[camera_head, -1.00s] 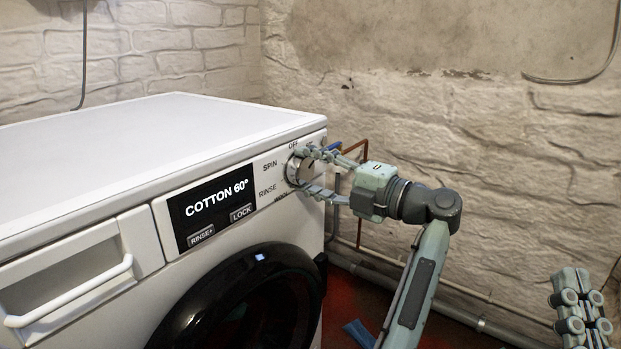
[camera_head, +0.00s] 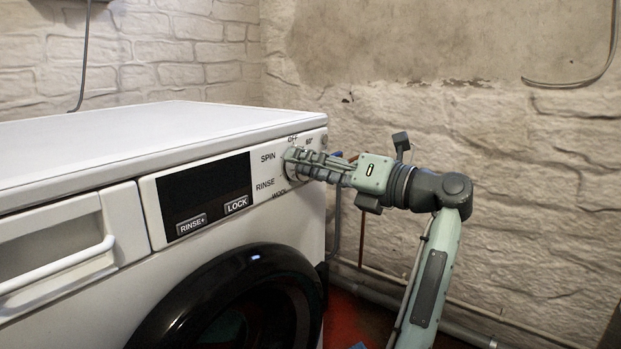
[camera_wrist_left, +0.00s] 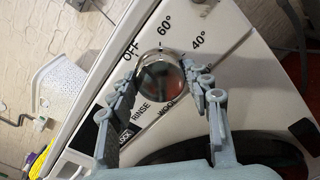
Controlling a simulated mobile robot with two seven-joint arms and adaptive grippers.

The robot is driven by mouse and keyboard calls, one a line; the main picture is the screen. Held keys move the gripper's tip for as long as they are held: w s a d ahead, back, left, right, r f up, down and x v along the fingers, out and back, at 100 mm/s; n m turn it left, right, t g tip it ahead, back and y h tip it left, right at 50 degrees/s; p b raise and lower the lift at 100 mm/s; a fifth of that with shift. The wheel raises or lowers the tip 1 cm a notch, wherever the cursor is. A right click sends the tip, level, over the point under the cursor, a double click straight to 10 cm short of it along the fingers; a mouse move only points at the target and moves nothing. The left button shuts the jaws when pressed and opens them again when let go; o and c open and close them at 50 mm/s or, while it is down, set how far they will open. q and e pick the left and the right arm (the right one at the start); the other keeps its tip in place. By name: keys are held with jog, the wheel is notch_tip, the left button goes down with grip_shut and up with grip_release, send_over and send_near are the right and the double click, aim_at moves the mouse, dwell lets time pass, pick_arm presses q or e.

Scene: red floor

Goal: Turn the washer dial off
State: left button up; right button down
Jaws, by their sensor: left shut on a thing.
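The white washer (camera_head: 130,125) fills the left of the head view. Its round silver dial (camera_wrist_left: 160,75) is ringed by the labels OFF, 60°, 40°, WOOL and RINSE in the left wrist view. My left gripper (camera_head: 293,162) is at the dial, its fingers on either side and shut on it, hiding most of it in the head view. The fingers also show in the left wrist view (camera_wrist_left: 160,84). The washer display (camera_head: 205,190) is black, with no programme text. I cannot tell exactly where the dial's mark points. My right gripper is out of view.
The black round door (camera_head: 225,300) is below the panel. A drawer with a white handle (camera_head: 60,268) is at the left. Pipes (camera_head: 470,332) run along the brick wall behind my left arm. A white basket (camera_wrist_left: 60,85) shows in the wrist view.

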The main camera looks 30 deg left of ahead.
pick_arm(q)
jog(key=shift+n+b, duration=0.55)
jog(key=shift+n, duration=0.35)
jog(key=o, duration=1.2)
jog(key=shift+c, duration=0.2)
jog(key=s+d, duration=0.1)
jog(key=d, duration=1.1)
jog(key=shift+s, duration=0.35)
